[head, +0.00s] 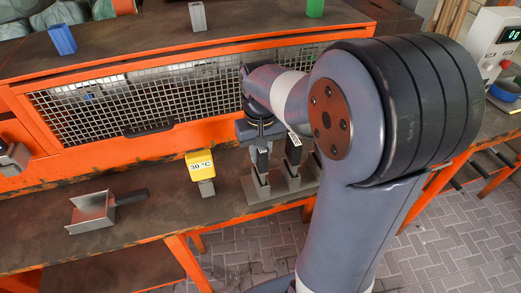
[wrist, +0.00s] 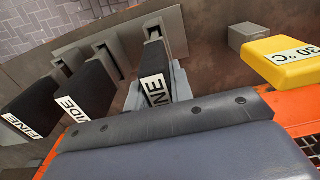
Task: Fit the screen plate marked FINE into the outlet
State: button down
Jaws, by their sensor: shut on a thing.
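My gripper (wrist: 161,80) is shut on the black handle of a screen plate (wrist: 157,60); only "NE" of its label shows past my gripper's housing. In the head view my gripper (head: 261,147) is above the metal rack (head: 254,204), at its left end. The held plate's metal part (head: 262,184) is at the rack slot; I cannot tell whether it is lifted. Beside it stand a plate marked WIDE (wrist: 90,88) and another whose label seems to read FINE (wrist: 30,110). I cannot make out the outlet for certain.
A yellow 30 °C block (head: 199,163) on a grey post stands just left of the rack. A metal scoop (head: 92,213) lies further left on the bench. The orange mesh guard (head: 150,100) rises behind.

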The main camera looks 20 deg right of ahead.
jog(key=shift+f, duration=0.15)
jog(key=c, duration=1.3)
grip_release()
jog(key=shift+o, duration=0.2)
jog(key=shift+f+b, duration=0.1)
jog(key=shift+b, duration=0.25)
jog(key=r, duration=1.1)
jog(key=shift+s+a, duration=0.3)
jog(key=shift+s, duration=0.05)
jog(key=f, duration=1.1)
jog(key=shift+w+d, duration=0.3)
jog(key=shift+w, duration=0.05)
jog(key=shift+r+p, duration=0.4)
jog(key=shift+p, duration=0.1)
jog(key=shift+r+b, duration=0.45)
jog(key=shift+r, duration=0.65)
